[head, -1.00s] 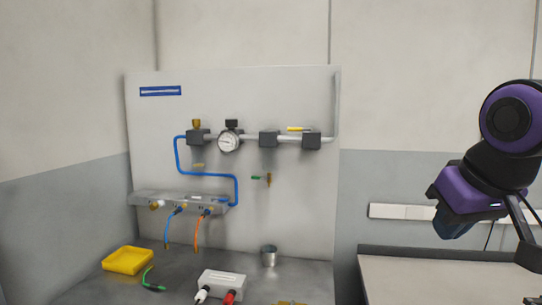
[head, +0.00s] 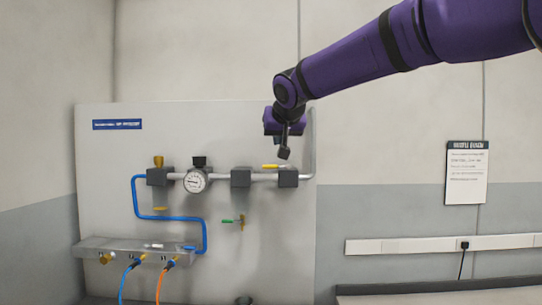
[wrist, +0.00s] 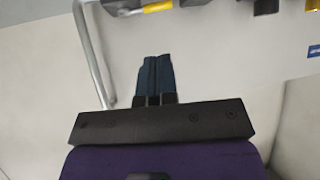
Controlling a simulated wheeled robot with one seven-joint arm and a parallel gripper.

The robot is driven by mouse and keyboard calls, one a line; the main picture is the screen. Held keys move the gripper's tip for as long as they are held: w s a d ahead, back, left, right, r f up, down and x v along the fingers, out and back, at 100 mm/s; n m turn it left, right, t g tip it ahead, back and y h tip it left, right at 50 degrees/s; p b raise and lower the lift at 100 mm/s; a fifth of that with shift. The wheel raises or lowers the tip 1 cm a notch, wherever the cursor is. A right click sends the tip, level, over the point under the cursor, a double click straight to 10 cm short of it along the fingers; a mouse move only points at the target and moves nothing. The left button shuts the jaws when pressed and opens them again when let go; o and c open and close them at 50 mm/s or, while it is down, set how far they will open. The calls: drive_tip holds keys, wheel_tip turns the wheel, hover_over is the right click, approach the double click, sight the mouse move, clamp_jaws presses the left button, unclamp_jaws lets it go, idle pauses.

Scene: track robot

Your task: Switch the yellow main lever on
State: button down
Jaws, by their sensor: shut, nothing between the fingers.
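The yellow main lever (head: 271,166) is a short bar lying about level along the pipe, beside the rightmost dark valve block (head: 288,178) on the panel. My gripper (head: 284,154) is just above the lever's right end in the head view; I cannot tell how far in front of the panel it is. In the wrist view the yellow lever (wrist: 158,6) shows at the top edge, partly cut off, beyond the fingers. My gripper (wrist: 155,57) is shut there, its dark blue fingers side by side and empty, with a visible gap in the picture between tips and lever.
A vertical grey pipe (head: 311,145) runs up the panel's right edge, near my gripper. A gauge (head: 195,180), another valve block (head: 241,178) and a small green-handled valve (head: 233,221) are on the panel. A notice (head: 466,172) hangs on the right wall.

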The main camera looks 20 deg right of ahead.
sight(269, 166)
drive_tip(key=x, duration=1.3)
drive_tip(key=shift+w+f, duration=0.1)
drive_tip(key=shift+f, duration=0.1)
drive_tip(key=shift+w, duration=0.1)
drive_tip(key=shift+w+a, duration=0.15)
drive_tip(key=shift+w, duration=0.7)
drive_tip(key=shift+s, duration=0.15)
drive_tip(key=shift+s+d, duration=0.25)
drive_tip(key=shift+s, duration=0.35)
